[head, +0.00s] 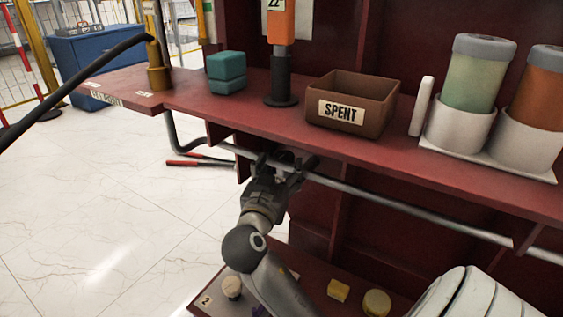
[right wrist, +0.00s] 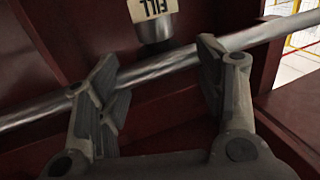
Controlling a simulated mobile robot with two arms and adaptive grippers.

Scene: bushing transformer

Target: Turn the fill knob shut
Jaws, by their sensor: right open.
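A tag reading FILL (right wrist: 152,8) shows upside down at the top of the right wrist view. A short round grey metal fitting (right wrist: 154,30) sits right by it; I cannot tell whether this is the fill knob. My right gripper (right wrist: 158,72) is open, its two fingers spread on either side of the fitting's line, with nothing held between them. In the head view my right gripper (head: 285,162) is under the front edge of the red shelf, at the grey pipe. The knob is not distinguishable there. My left gripper is not in view.
On the shelf stand a SPENT box (head: 352,103), teal blocks (head: 226,72), an orange device (head: 280,25) and two canisters (head: 473,80).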

